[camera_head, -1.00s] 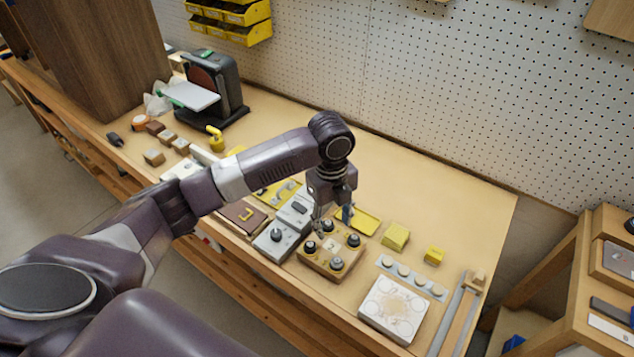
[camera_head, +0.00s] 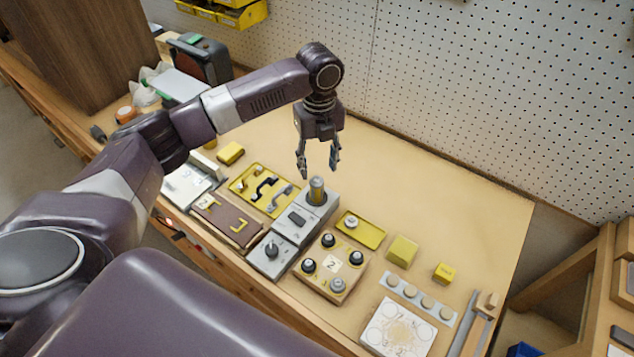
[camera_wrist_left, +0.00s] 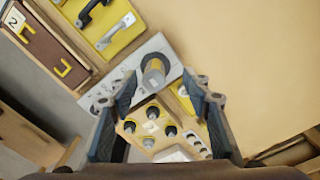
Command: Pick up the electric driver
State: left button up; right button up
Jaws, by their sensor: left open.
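I cannot surely pick out an electric driver. An upright grey cylinder with a yellowish upper part (camera_head: 317,189) stands at the far end of a grey panel (camera_head: 288,229) with a slider and a knob. It also shows in the left wrist view (camera_wrist_left: 154,72), ahead of the fingers. My left gripper (camera_head: 318,168) points down with its two fingers apart and empty, in the air above the bench near this cylinder. In the left wrist view its fingers (camera_wrist_left: 162,115) stand wide apart with nothing between them. My right gripper is not in view.
A yellow tray (camera_head: 376,237) holds one knob; another yellow tray (camera_head: 240,183) holds handles. Yellow blocks (camera_head: 402,251) and a white plate (camera_head: 375,330) are to the right. The bench's back right is clear.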

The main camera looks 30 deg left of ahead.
aim_at(316, 181)
pick_arm(q)
jog(key=f, duration=0.1)
jog(key=s+f+p, duration=0.2)
jog(key=shift+d+f, duration=0.15)
jog(key=shift+f, duration=0.25)
notch_tip(316, 181, down, 2)
jog(key=shift+w+f, duration=0.1)
jog(key=shift+w, duration=0.05)
jog(key=shift+f, duration=0.1)
jog(key=shift+c, duration=0.2)
jog(key=c, duration=0.7)
grip_shut()
jog(key=shift+w, duration=0.1)
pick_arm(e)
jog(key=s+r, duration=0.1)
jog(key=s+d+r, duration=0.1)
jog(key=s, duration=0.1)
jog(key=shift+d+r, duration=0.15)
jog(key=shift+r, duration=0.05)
